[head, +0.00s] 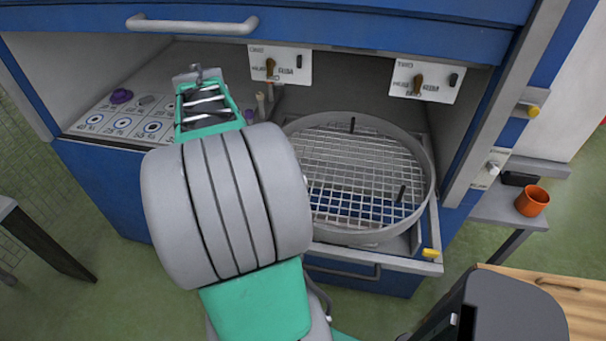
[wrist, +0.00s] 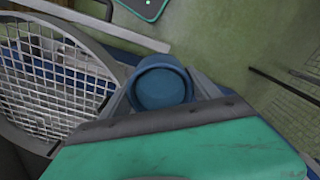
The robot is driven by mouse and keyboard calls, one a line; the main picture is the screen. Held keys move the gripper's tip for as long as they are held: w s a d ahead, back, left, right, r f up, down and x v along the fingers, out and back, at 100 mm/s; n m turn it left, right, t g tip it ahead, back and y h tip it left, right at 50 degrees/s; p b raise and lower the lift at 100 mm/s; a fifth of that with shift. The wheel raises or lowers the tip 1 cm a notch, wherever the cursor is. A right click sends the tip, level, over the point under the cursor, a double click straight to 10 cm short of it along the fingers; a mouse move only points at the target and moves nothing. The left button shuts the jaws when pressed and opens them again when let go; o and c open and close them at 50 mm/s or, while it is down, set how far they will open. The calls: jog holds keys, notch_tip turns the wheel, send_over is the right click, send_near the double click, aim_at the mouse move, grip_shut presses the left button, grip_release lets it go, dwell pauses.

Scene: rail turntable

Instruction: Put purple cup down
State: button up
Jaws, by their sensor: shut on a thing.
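My gripper (wrist: 162,90) is shut on a dark blue, round, cup-like thing (wrist: 160,82), seen in the wrist view with its rim toward the camera. It looks blue there rather than purple. In the head view my arm hides the held thing, and I cannot make out my fingertips. A small purple thing (head: 121,96) sits on the panel of printed symbols at the left of the bay. A purple patch (head: 248,115) shows just right of my arm. I cannot tell whether either is a cup.
A round turntable (head: 432,180) with a wire grid and upright pegs fills the right of the bay; its grid also shows in the wrist view (wrist: 50,75). Pale panel squares lie left. An orange cup (head: 532,201) stands on a side shelf. A wooden top (head: 550,290) is lower right.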

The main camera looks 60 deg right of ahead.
jog(key=s+d+r+m, duration=0.1)
jog(key=s+d+m, duration=0.4)
jog(key=s, duration=0.8)
jog(key=s+d+m, duration=0.2)
jog(key=s+d, duration=0.4)
jog(key=s, duration=0.6)
jog(key=p, duration=0.3)
send_over(343, 184)
notch_tip(343, 184, down, 10)
jog(key=shift+r, duration=0.1)
notch_tip(343, 184, down, 3)
jog(key=shift+r+p, duration=0.15)
jog(key=shift+p, duration=0.35)
jog(key=shift+f, duration=0.35)
jog(key=o, duration=1.5)
